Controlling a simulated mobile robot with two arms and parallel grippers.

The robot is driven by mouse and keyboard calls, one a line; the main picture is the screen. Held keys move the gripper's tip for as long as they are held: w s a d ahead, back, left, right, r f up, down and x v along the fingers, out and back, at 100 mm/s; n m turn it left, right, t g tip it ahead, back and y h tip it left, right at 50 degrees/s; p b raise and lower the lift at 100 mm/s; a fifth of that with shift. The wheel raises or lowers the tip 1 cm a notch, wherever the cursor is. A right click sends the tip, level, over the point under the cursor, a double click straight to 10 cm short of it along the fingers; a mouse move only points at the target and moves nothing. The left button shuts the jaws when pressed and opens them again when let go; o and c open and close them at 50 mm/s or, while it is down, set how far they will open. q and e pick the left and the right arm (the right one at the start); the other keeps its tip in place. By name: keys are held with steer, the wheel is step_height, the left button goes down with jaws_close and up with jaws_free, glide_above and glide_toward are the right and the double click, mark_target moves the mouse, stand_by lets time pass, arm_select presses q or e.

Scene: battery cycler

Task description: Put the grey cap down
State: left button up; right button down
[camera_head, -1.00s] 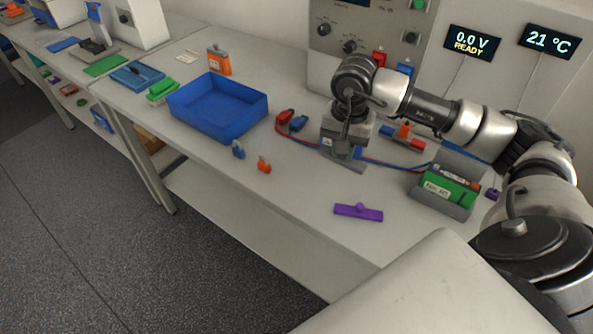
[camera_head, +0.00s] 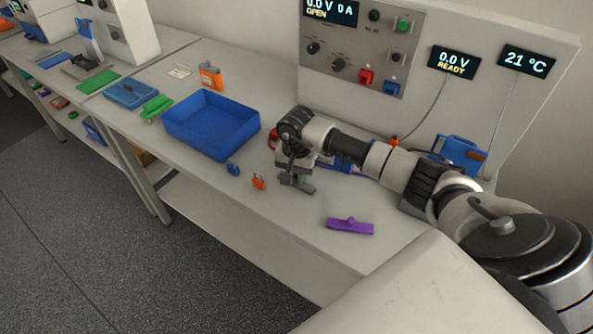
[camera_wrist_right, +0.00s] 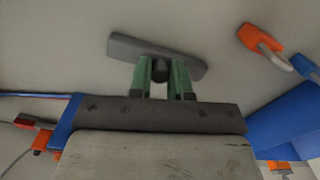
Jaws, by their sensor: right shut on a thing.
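The grey cap (camera_wrist_right: 190,62), a flat grey bar with a dark round knob, is held by its knob between the green fingertips of my right gripper (camera_wrist_right: 163,80) in the right wrist view. In the head view the right gripper (camera_head: 292,173) points down over the bench, and the cap (camera_head: 303,188) shows just below it. I cannot tell whether the cap touches the bench top. My left gripper is not in view.
A blue tray (camera_head: 168,131) stands left of the gripper. A small blue clip (camera_head: 233,169) and orange clip (camera_head: 258,182) lie near the front edge, left of the cap. A purple bar (camera_head: 349,226) lies to its right. Bare bench lies between.

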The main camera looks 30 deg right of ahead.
mark_target(296, 175)
steer(key=shift+f, duration=0.1)
steer(key=c, duration=1.1)
jaws_free()
steer(key=shift+o, duration=0.2)
steer(key=shift+r, duration=0.5)
step_height(296, 175, up, 11)
steer(key=b, duration=0.2)
steer(key=shift+r, duration=0.15)
steer(key=shift+a, duration=0.1)
